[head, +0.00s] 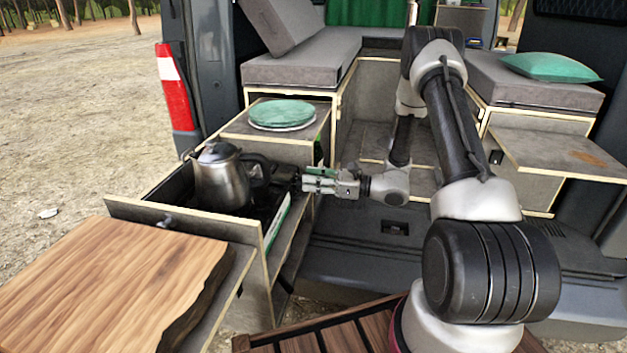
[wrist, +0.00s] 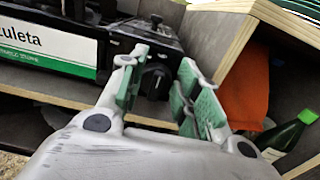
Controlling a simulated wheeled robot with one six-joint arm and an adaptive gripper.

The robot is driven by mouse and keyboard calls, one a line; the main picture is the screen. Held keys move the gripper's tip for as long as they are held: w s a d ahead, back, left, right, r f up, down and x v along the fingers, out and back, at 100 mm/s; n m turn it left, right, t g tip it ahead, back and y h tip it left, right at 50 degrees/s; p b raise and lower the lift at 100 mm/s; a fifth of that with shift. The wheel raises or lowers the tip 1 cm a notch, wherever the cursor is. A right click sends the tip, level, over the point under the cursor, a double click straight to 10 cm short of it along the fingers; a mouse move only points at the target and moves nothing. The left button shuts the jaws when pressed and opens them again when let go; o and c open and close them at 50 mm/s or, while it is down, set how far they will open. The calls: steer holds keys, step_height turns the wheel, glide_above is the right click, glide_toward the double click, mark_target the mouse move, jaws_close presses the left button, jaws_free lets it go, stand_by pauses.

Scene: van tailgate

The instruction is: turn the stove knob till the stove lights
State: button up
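The stove (wrist: 90,42), black with a white and green label, sits in the pulled-out drawer. Its black round knob (wrist: 155,82) is on the front panel and shows between my fingers in the wrist view. My gripper (wrist: 164,62) is open, with green-padded fingers to the left and right of the knob; I cannot tell whether either touches it. In the head view my gripper (head: 306,182) is at the stove's right side, and the knob is hidden there. A steel kettle (head: 222,182) stands on the stove. No flame shows.
Green plates (head: 282,114) lie on the counter behind the drawer. A wooden board (head: 110,285) is at the front left. In the wrist view, an orange item (wrist: 246,92) and a green bottle (wrist: 284,136) are in a compartment to the right.

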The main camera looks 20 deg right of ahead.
jaws_close()
steer(key=f+n, duration=0.1)
steer(key=n, duration=0.7)
steer(key=s+f+n, duration=0.1)
steer(key=n, duration=0.7)
steer(key=f+n, duration=0.1)
steer(key=n, duration=0.7)
steer(key=shift+s+a, duration=0.25)
steer(key=shift+a, duration=0.15)
stand_by(0.3)
jaws_free()
